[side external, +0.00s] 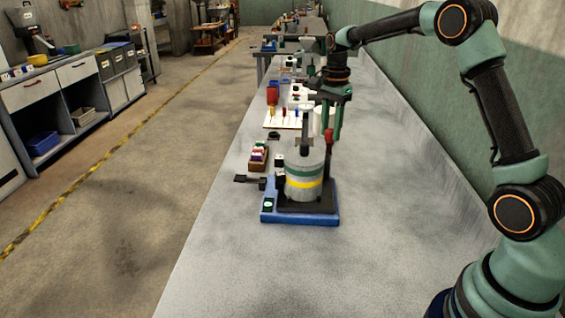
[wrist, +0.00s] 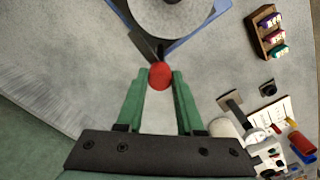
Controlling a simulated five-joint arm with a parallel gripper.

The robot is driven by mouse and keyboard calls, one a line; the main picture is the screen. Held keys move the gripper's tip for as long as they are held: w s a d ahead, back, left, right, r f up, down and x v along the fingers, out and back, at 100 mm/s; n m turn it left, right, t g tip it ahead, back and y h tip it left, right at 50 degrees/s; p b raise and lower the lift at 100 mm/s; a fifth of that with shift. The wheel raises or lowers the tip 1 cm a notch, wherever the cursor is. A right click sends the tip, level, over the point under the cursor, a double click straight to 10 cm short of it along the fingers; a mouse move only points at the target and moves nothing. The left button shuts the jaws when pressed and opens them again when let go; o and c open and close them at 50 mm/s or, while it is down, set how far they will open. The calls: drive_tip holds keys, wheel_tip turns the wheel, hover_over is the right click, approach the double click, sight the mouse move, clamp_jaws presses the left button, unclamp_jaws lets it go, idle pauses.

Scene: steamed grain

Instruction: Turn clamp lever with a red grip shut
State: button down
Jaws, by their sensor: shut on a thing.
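The red grip (side external: 329,138) tops a dark clamp lever, which stands about upright at the right side of a grey cylinder (side external: 305,163). The cylinder has green and yellow bands and sits on a blue base (side external: 328,217). My gripper (side external: 331,128) reaches down from above onto the red grip. In the wrist view, the red grip (wrist: 160,76) lies between the tips of the green fingers of my gripper (wrist: 160,80), which is shut on it. The dark lever arm (wrist: 143,44) runs from the grip towards the cylinder top (wrist: 178,12). The lever's pivot is not clear.
A brown box of coloured items (side external: 258,158) stands left of the cylinder, behind the blue base. A white board with tools (side external: 284,119) and other bench items lie farther back. The grey bench (side external: 240,275) is clear in front.

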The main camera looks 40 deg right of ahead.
sight(331, 130)
drive_tip(key=shift+r+m, duration=0.15)
drive_tip(key=shift+m, duration=0.95)
drive_tip(key=c, duration=0.5)
unclamp_jaws()
drive_tip(key=shift+c, duration=0.2)
wheel_tip(331, 130, up, 12)
